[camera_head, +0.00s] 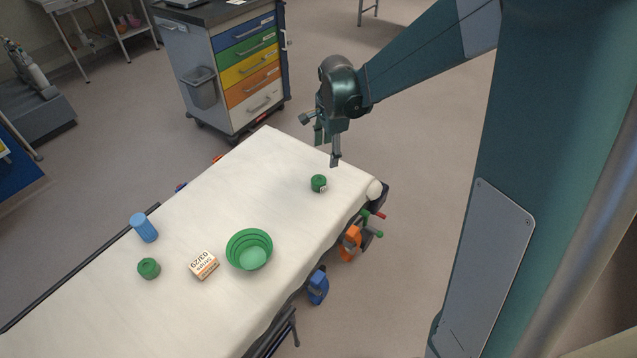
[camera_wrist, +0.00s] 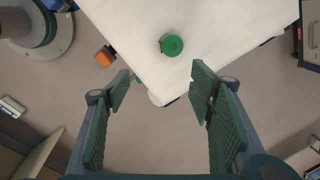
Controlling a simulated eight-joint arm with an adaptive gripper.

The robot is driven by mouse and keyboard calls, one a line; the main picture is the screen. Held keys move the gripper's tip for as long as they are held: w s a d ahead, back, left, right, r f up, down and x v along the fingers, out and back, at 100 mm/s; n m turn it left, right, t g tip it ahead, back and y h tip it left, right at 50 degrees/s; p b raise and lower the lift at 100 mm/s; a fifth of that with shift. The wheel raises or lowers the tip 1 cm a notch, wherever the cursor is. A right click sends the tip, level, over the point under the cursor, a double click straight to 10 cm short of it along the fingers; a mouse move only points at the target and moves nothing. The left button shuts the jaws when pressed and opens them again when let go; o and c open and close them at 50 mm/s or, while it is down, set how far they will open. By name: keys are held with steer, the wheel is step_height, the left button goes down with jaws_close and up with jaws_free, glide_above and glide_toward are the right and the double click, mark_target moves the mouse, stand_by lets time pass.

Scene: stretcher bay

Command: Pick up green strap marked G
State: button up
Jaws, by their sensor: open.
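A small green strap roll (camera_head: 319,183) with a white label lies near the far right end of the white stretcher (camera_head: 300,160). The label's letter is too small to read surely. The roll also shows in the wrist view (camera_wrist: 172,45), ahead of the fingertips. A second green roll (camera_head: 149,268) lies at the near left of the stretcher; no mark on it shows. My gripper (camera_head: 327,146) hangs above the far end of the stretcher, apart from the labelled roll. In the wrist view its two fingers (camera_wrist: 162,85) are spread wide with nothing between them.
A green bowl (camera_head: 249,250), a labelled box (camera_head: 204,264) and a blue cylinder (camera_head: 144,228) stand on the stretcher, well away from the labelled roll. Coloured items, one orange (camera_head: 350,243), hang along the right side. A drawer cart (camera_head: 228,70) stands behind. The sheet around the labelled roll is clear.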

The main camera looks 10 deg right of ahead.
mark_target(318, 180)
steer(key=w+f+m, duration=0.1)
steer(key=w+f, duration=0.1)
steer(key=f, duration=0.2)
steer(key=w+a+f+m+g, duration=0.1)
steer(key=w+f+m, duration=0.1)
steer(key=f, duration=0.2)
steer(key=w+a+f+m, duration=0.1)
steer(key=w+f, duration=0.1)
steer(key=f, duration=0.2)
steer(key=shift+w+f, duration=0.1)
steer(key=shift+f, duration=0.25)
steer(key=shift+w+a+f+m+g, duration=0.1)
steer(key=shift+f+m+g, duration=0.1)
steer(key=shift+f, duration=0.2)
steer(key=shift+w+a+f+m+g, duration=0.1)
steer(key=shift+f+m, duration=0.1)
steer(key=shift+f, duration=0.2)
steer(key=shift+f, duration=0.15)
steer(key=shift+f+b, duration=0.3)
steer(key=shift+f, duration=0.85)
steer(key=shift+s+d+f+b, duration=0.1)
steer(key=shift+f+b, duration=0.65)
steer(key=shift+f, duration=1.85)
steer(key=c, duration=0.9)
